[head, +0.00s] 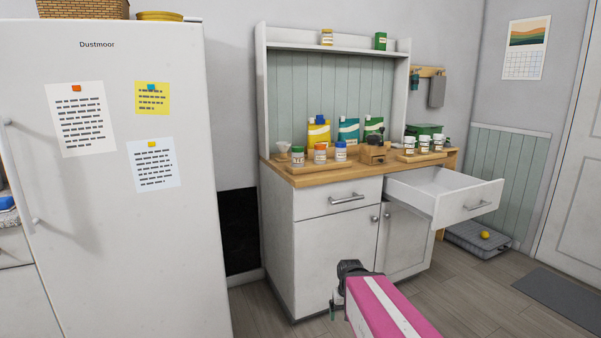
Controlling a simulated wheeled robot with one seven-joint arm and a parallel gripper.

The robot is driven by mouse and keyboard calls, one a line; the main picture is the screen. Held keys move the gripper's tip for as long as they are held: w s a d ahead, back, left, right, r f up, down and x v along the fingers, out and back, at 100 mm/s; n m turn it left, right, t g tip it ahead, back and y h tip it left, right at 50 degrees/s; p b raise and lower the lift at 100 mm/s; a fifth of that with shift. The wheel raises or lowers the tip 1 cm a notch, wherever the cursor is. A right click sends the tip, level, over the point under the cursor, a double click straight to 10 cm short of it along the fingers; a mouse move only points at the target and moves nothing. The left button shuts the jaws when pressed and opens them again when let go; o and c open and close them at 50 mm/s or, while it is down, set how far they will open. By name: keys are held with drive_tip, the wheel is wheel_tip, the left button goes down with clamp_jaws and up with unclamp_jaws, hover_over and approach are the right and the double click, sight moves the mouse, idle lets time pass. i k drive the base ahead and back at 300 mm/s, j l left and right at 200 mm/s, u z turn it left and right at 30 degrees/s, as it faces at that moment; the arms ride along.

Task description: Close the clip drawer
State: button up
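The white drawer (462,204) on the right side of the cabinet (335,245) is pulled well out. Its front has a grey bar handle (479,206), and the part of its inside that shows looks bare. I see no label naming it the clip drawer. The left drawer (340,199) is shut. My gripper (335,306) is low in front of the cabinet's left door, well left of the open drawer and below it, apart from its handle. My pink and white arm hides part of it, so its opening does not show.
A white fridge (110,230) stands at the left. The floor (480,300) at front right is clear up to a dark mat (565,295).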

sight(444, 197)
drive_tip(key=z, duration=1.3)
